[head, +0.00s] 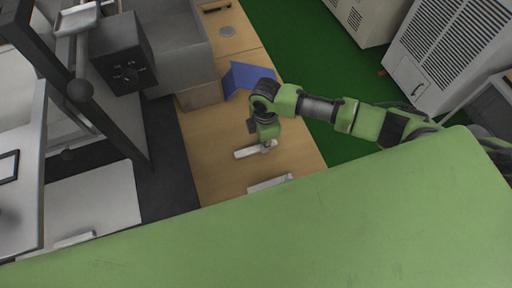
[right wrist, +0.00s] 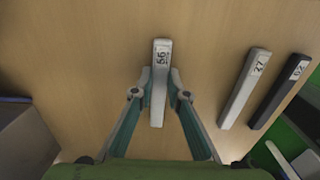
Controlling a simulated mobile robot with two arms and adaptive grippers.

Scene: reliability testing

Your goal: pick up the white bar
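The white bar (right wrist: 158,105) lies on the wooden table, with the number 56 on its label. In the head view this bar (head: 244,154) sits under my right gripper (head: 268,147), which is over its right end. In the right wrist view the fingers of my right gripper (right wrist: 161,80) flank the bar closely on both sides and look closed on it. The bar looks still at table level. My left gripper is in no view.
A light grey bar (right wrist: 244,91) marked 27 and a black bar (right wrist: 283,92) lie to the right in the right wrist view. A blue angled object (head: 243,77) and a grey bin (head: 170,48) stand at the table's far end.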

